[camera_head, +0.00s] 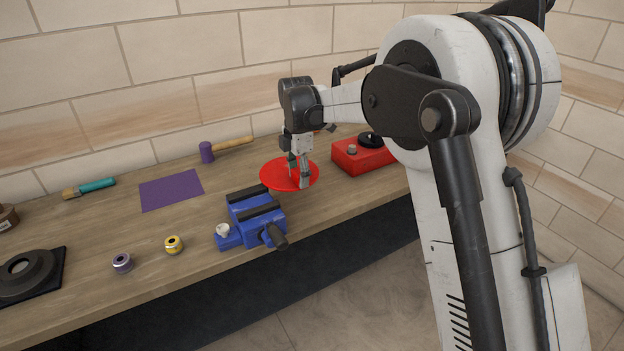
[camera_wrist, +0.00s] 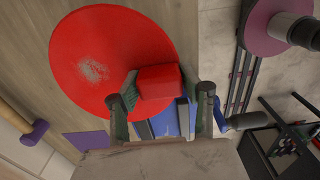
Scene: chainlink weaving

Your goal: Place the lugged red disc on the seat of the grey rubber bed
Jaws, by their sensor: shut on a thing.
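The lugged red disc (camera_head: 272,172) is under my gripper (camera_head: 298,180), behind the blue vise in the head view. In the wrist view the disc (camera_wrist: 100,50) is a flat red round with a pale scuffed patch and a block-shaped red lug (camera_wrist: 160,82). My gripper (camera_wrist: 163,103) is shut on this lug, one finger on each side. The disc looks roughly level; I cannot tell whether it is clear of the bench. A dark grey square bed (camera_head: 52,262) with a round raised seat lies at the far left front of the bench, apart from the disc; it appears to be the rubber bed.
The blue vise (camera_head: 238,233) stands at the bench's front edge. A yellow spool (camera_head: 173,244) and a purple spool (camera_head: 122,263) stand left of it. A purple mat (camera_head: 170,190), mallet (camera_head: 207,152) and brush (camera_head: 95,187) lie behind. A red box (camera_head: 350,160) is right of the disc.

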